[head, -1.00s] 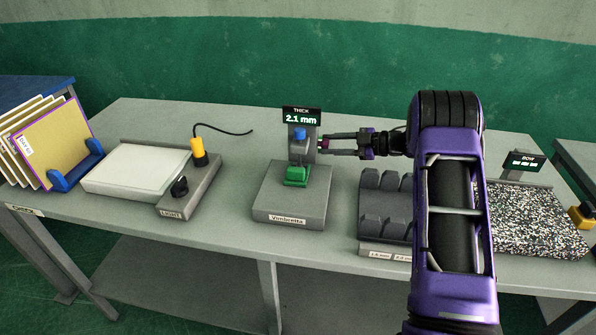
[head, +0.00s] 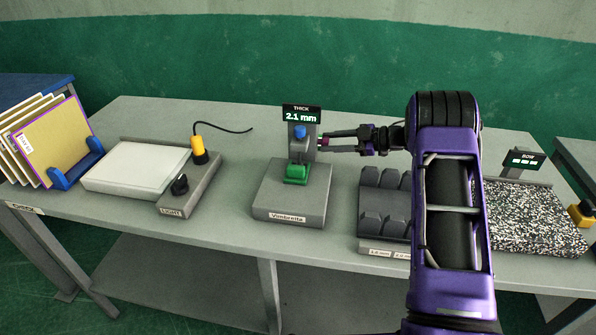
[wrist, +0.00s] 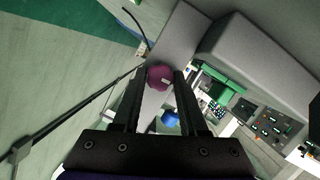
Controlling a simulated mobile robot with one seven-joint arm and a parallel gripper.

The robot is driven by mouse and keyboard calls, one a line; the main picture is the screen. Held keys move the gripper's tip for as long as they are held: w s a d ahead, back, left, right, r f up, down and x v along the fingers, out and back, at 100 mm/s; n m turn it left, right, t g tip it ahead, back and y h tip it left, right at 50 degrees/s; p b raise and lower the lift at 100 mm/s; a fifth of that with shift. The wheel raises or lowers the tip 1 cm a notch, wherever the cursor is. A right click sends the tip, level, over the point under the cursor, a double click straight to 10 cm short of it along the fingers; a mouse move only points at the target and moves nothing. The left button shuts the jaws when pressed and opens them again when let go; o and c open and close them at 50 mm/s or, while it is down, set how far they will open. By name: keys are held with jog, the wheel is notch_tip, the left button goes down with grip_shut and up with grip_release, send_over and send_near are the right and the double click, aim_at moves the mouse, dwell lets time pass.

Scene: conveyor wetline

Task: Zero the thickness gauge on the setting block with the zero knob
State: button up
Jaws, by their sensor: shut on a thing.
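The thickness gauge (head: 292,205) stands mid-bench, and its display (head: 301,115) reads "THICK 2.1 mm". A green block (head: 297,174), perhaps the setting block, sits under its blue-topped plunger (head: 299,132). A magenta knob, likely the zero knob (wrist: 160,76), is on the right side of the gauge's upright and has a pale mark. My gripper (head: 324,144) reaches it from the right and is shut on it. In the wrist view the knob is between the fingertips. The fingers partly hide it in the head view.
A light table (head: 140,168) with a yellow-handled tool (head: 199,150) stands left of the gauge, beside a rack of panels (head: 50,145). A slotted dark holder (head: 375,222) is to the right, below my arm. A speckled plate (head: 535,220) lies farther right.

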jog(key=shift+w+m+g, duration=0.1)
jog(key=shift+m+g, duration=0.5)
jog(key=shift+m, duration=0.7)
jog(key=shift+m+g, duration=0.4)
jog(key=shift+m, duration=0.2)
jog(key=o, duration=0.9)
jog(key=shift+d, duration=0.15)
